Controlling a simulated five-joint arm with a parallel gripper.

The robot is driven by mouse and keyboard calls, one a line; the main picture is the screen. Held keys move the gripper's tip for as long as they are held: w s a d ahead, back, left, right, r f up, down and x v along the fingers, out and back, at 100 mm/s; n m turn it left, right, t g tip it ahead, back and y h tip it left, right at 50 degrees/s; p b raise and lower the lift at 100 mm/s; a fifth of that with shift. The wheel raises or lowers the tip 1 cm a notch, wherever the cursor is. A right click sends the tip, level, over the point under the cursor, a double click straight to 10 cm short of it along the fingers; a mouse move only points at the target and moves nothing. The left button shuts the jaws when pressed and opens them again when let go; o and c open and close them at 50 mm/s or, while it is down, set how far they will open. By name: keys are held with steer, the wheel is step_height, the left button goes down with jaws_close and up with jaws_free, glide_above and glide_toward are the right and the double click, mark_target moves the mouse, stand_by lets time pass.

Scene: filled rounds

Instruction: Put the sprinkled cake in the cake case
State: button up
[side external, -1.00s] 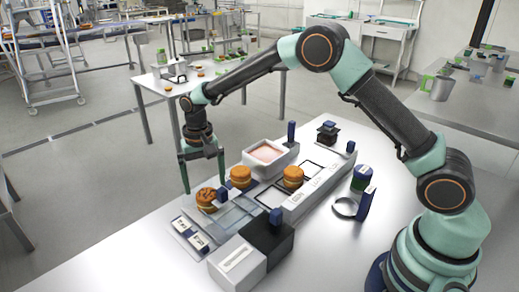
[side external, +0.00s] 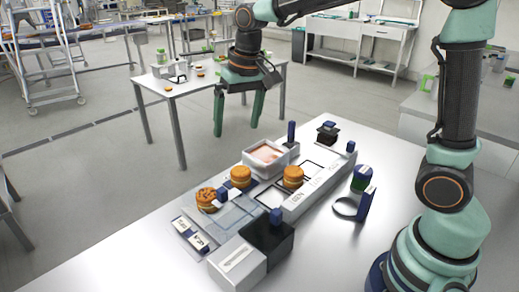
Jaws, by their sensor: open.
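The sprinkled cake (side external: 206,199), a round filled cake with dark bits on top, sits at the left end of a clear, shallow, divided tray (side external: 232,218) that may be the cake case. Two plain filled rounds stand nearby: one (side external: 241,177) behind the tray and one (side external: 293,177) by the white strip. My gripper (side external: 237,128) hangs high, up and to the right of the sprinkled cake and well apart from it. Its green fingers are spread and empty, pointing down.
A white box with pink contents (side external: 266,147) stands behind the rounds. A ring-shaped holder (side external: 350,209) is at right. The table's front left is clear.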

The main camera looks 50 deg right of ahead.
steer(key=s+d+n+t, duration=0.1)
steer(key=s+d, duration=0.1)
steer(key=s, duration=0.5)
steer(key=s+d+n+t, duration=0.1)
steer(key=s+d+t, duration=0.1)
steer(key=s, duration=0.5)
steer(key=shift+s+d+r+n, duration=0.25)
steer(key=shift+d+r, duration=0.2)
steer(key=shift+d, duration=0.3)
